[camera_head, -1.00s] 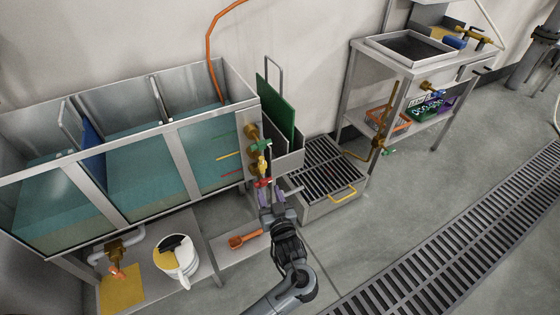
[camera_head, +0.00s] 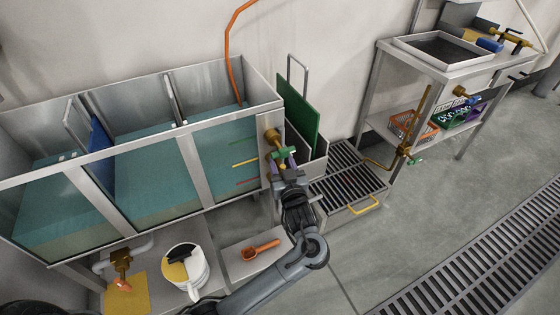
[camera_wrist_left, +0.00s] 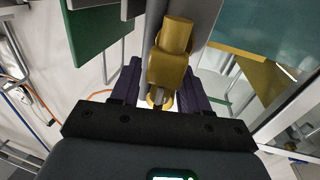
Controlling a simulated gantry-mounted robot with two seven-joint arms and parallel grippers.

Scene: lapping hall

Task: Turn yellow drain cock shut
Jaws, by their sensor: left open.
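A column of drain cocks is on the right end of the tank. The top brass cock (camera_head: 272,136) and a green handle (camera_head: 283,153) show in the head view. The yellow cock and the red one below are hidden there behind my left gripper (camera_head: 284,168). In the left wrist view, a gold-yellow cock body (camera_wrist_left: 170,65) stands between the two purple fingers of my left gripper (camera_wrist_left: 160,78). The fingers are open, one on each side; I cannot tell whether either touches it. The handle's angle is unclear. My right gripper is not in view.
The glass-sided tank (camera_head: 188,160) with teal liquid fills the left. A green board (camera_head: 300,115) stands behind the cocks, beside a slatted drain box (camera_head: 352,170). A white jug (camera_head: 186,270) and an orange scoop (camera_head: 260,250) are below. Open floor lies right.

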